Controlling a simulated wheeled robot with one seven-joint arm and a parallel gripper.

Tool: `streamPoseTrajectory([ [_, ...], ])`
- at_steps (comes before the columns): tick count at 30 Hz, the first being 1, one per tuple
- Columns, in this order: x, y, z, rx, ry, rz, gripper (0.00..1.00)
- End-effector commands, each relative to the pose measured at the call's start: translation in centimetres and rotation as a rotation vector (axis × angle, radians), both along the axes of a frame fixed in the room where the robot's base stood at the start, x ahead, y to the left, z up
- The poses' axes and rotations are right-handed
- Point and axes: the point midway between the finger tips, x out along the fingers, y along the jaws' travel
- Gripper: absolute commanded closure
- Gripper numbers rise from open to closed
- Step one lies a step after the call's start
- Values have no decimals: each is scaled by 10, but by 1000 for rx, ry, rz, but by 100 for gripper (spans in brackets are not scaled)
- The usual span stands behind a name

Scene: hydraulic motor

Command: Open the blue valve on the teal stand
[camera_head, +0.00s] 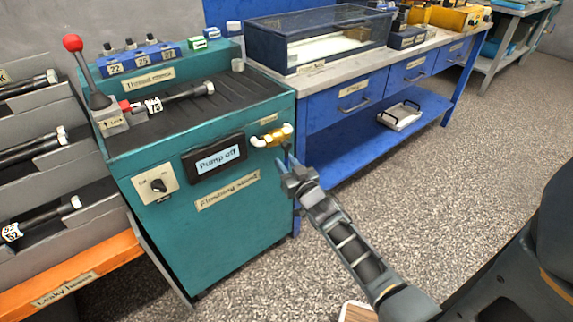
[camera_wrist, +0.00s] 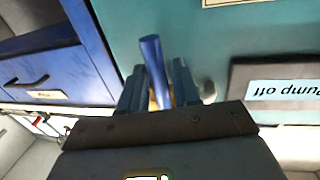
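The blue valve shows as a brass body with pale fittings (camera_head: 271,136) on the upper right front of the teal stand (camera_head: 165,235). Its blue handle (camera_wrist: 154,68) stands out between my gripper's fingers in the wrist view. My gripper (camera_head: 290,170) is just below and right of the brass body in the head view. In the wrist view my gripper (camera_wrist: 160,80) has its fingers on either side of the handle, apart, with small gaps beside it. The handle's lower part and the valve body are mostly hidden there by the fingers and palm.
The stand carries a "Pump off" display (camera_head: 216,158) and a switch plate (camera_head: 155,184). A red-knobbed lever (camera_head: 73,44) stands on top. The blue workbench (camera_head: 350,97) is close at the right, with a glass-lidded case (camera_head: 318,38). Speckled floor in front is open.

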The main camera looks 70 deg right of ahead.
Motion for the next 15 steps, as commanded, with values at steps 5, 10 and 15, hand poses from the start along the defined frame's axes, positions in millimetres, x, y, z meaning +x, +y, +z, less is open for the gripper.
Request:
streamPoseTrajectory([
  [5,0,0,0,0,0,0,86],
  [10,0,0,0,0,0,0,100],
  [15,0,0,0,0,0,0,100],
])
